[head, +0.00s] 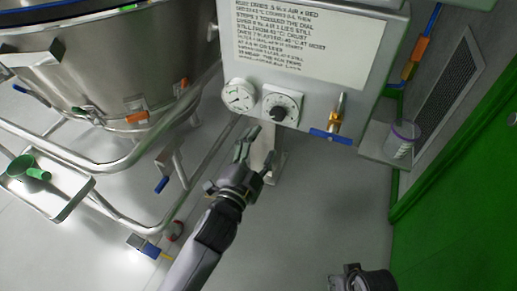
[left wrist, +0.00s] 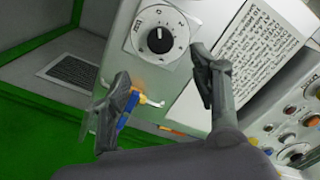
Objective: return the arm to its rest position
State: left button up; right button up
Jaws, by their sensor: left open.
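My left gripper (head: 260,152) is open and empty in the head view, in front of the lower edge of a grey control box (head: 215,42). Its fingers are below the white dial (head: 292,101) with a black knob and appear apart from it. In the left wrist view the two spread fingers of the left gripper (left wrist: 162,78) show nothing between them, with the dial (left wrist: 143,28) just beyond. My right gripper (head: 360,277) shows only partly at the bottom edge of the head view; its fingers cannot be made out.
A round gauge (head: 239,97) sits left of the dial, and a brass valve with a blue handle (head: 330,136) right of it. A steel vessel (head: 110,65) with tube rails stands at left. The floor (head: 320,215) below the box is clear.

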pick_arm(q)
jog(key=shift+s+a, duration=0.2)
jog(key=shift+s, duration=0.35)
